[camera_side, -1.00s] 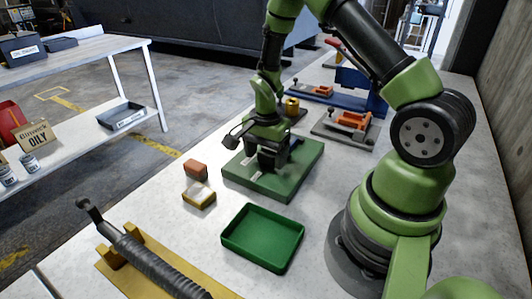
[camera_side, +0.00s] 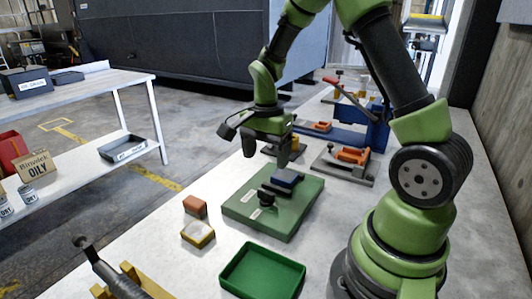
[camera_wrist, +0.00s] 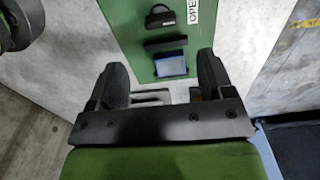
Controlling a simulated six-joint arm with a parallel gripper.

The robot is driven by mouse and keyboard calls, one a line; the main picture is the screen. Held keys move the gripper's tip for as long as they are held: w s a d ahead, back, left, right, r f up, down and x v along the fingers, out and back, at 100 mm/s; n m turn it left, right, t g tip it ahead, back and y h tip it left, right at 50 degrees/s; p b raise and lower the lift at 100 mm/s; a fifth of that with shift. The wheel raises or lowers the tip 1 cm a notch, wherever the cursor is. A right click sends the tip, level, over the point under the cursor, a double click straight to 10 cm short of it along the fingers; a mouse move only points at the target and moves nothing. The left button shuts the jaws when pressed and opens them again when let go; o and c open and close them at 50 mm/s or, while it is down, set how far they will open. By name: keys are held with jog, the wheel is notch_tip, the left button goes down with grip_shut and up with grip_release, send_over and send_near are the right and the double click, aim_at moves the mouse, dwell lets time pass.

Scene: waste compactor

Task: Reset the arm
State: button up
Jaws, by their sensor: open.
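My gripper (camera_side: 283,157) is open and empty in the side view, raised above the far edge of a green block (camera_side: 250,219) on the bench. On top of the block sit a blue piece (camera_side: 287,178) and dark bars (camera_side: 269,194). In the wrist view my gripper (camera_wrist: 158,85) shows two dark fingers spread apart with nothing between them.
A green tray (camera_side: 262,272), a red-brown block (camera_side: 195,206) and a yellow-edged sponge-like block (camera_side: 198,235) lie on the near bench. An orange clamp-like fixture (camera_side: 346,160) and a blue press with a red lever (camera_side: 375,125) stand behind. A white table (camera_side: 75,95) is at left.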

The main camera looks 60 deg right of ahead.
jog(key=shift+r, duration=0.1)
jog(key=s+a+r+n+t, duration=0.35)
jog(key=a+r+n, duration=0.25)
jog(key=r, duration=0.5)
jog(key=s+a+r+n+t+y, duration=0.2)
jog(key=s+a+r+n, duration=0.3)
jog(key=s+n, duration=0.3)
jog(key=shift+s+a+r+t, duration=0.4)
jog(key=shift+s+a+t, duration=0.15)
jog(key=shift+s+t, duration=0.45)
